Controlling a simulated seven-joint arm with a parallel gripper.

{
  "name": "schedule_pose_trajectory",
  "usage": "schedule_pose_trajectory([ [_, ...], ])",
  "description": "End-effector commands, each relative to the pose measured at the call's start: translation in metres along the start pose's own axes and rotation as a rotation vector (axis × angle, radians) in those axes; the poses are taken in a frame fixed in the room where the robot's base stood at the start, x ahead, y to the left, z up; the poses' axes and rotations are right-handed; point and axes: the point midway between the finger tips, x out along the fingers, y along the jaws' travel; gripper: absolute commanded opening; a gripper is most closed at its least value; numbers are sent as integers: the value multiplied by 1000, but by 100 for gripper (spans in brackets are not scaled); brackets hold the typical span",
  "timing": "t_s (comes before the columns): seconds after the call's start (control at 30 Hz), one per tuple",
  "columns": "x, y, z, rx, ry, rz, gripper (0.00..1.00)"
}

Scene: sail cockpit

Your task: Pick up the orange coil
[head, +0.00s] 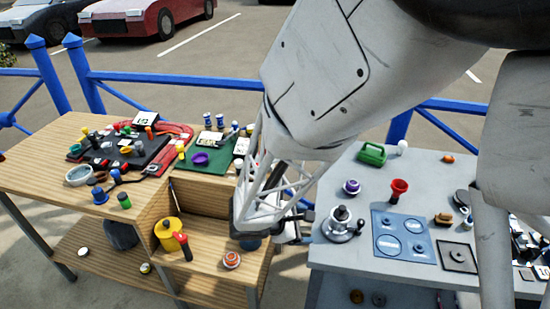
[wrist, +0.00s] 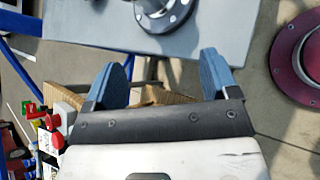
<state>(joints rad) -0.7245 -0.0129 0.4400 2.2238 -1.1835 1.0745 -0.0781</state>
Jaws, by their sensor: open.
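A small round orange-and-white thing (head: 231,260), which looks like the orange coil, lies on the lower step of the wooden bench. My gripper (head: 262,240) hangs above and to its right, near the gap between the two tables, apart from it. Its fingertips are hard to make out in the head view. In the wrist view my gripper (wrist: 164,60) has two blue fingers spread wide with nothing between them. I cannot make out the coil in the wrist view.
A yellow pot (head: 168,235) and a red-handled tool (head: 183,245) stand left of the orange thing. The grey table (head: 330,262) at right carries a metal flanged piece (head: 341,226) and blue plates (head: 404,240). A blue railing (head: 170,78) runs behind.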

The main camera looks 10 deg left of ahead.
Motion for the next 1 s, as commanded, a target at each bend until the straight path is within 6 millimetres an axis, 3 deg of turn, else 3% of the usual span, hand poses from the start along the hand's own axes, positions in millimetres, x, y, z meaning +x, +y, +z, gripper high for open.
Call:
schedule_pose_trajectory([
  [0.03,-3,0,-18,-53,-5,36,80],
  [0.33,-23,-5,-115,-336,-27,266,80],
  [0.7,-54,-41,-237,-670,-41,562,80],
  [0.83,-64,-56,-270,-757,-43,646,80],
  [1.0,-71,-70,-294,-824,-43,712,80],
])
